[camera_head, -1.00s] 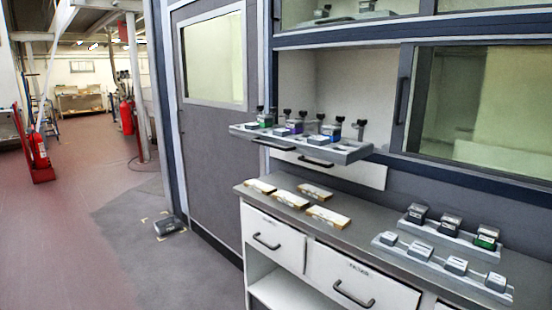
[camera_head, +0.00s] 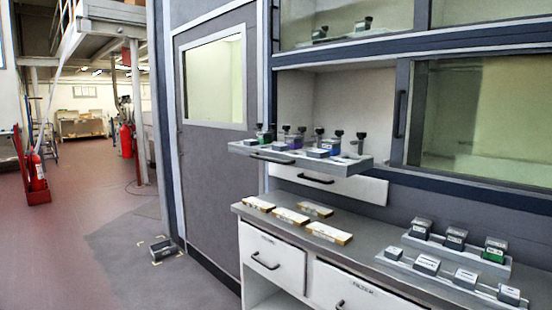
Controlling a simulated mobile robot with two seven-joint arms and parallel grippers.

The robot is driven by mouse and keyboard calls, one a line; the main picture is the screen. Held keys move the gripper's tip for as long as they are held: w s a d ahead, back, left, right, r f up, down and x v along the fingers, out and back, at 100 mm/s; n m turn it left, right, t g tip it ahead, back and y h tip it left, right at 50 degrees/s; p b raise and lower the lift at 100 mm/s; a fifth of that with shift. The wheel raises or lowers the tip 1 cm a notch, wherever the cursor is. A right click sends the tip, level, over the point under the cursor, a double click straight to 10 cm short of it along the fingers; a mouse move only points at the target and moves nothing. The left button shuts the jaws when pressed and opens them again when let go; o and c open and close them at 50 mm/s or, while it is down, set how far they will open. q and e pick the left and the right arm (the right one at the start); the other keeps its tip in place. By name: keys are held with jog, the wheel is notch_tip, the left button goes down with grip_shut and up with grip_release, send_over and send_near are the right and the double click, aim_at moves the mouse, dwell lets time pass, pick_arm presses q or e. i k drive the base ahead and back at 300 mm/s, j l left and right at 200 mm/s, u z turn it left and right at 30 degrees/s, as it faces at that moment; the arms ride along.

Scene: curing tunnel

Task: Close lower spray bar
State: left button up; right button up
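The lower spray bar (camera_head: 350,167) appears to be the grey tray-like bar sticking out from the open bay of the tunnel cabinet. It carries several dark-knobbed nozzles with green, purple and blue parts. Two dark handles show at it: one on its front edge (camera_head: 272,160) and one below, on a white panel (camera_head: 316,179). Another bar with similar nozzles (camera_head: 342,30) sits behind the upper glass. Neither of my grippers is in view.
A counter (camera_head: 370,240) with white drawers (camera_head: 272,254) runs below. It holds several flat boxes (camera_head: 328,233) and two racks of small grey blocks (camera_head: 455,240). A grey door (camera_head: 215,170) stands left of the bay. A dark object (camera_head: 163,247) lies on the floor; open floor (camera_head: 70,240) lies left.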

aim_at(346, 164)
jog(key=i+j+z, duration=0.2)
jog(key=i, duration=0.3)
jog(key=i+j+z, duration=0.2)
jog(key=i, duration=0.3)
jog(key=l, duration=0.1)
